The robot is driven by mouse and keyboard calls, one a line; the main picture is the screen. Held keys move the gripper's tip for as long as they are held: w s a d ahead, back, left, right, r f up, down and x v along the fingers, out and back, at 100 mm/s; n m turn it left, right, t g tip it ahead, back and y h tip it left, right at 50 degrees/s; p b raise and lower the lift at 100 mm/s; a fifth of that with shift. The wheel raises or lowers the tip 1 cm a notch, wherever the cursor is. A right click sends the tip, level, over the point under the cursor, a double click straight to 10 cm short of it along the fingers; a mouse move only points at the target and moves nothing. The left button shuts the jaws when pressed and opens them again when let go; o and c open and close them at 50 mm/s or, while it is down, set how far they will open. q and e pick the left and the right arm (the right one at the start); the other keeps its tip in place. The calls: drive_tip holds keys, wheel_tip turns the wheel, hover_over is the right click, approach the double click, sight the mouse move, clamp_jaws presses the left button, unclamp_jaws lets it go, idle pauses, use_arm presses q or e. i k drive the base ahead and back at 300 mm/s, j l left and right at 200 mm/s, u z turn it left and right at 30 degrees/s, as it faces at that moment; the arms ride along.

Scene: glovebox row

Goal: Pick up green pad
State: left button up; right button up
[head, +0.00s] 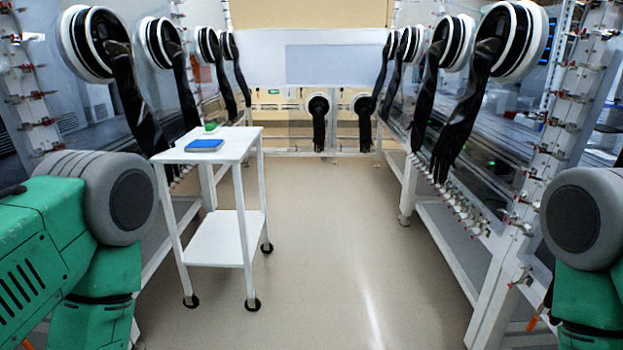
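A small green pad (211,127) lies on the top shelf of a white wheeled cart (240,144), left of the middle in the head view. A blue pad (205,145) lies on the same top, nearer to me than the green one.
Glovebox rows with hanging black gloves (461,115) line both sides. The cart's lower shelf (219,240) is empty. A white panel (335,65) closes off the far end. The floor (340,240) in the middle and right of the cart is clear.

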sight(212, 128)
drive_tip(key=i, duration=4.05)
drive_tip(key=i+u, duration=0.25)
drive_tip(key=i, duration=0.2)
drive_tip(key=i+l+u, duration=0.25)
drive_tip(key=i, duration=0.2)
drive_tip(key=i+l+u, duration=0.25)
drive_tip(key=i, duration=0.15)
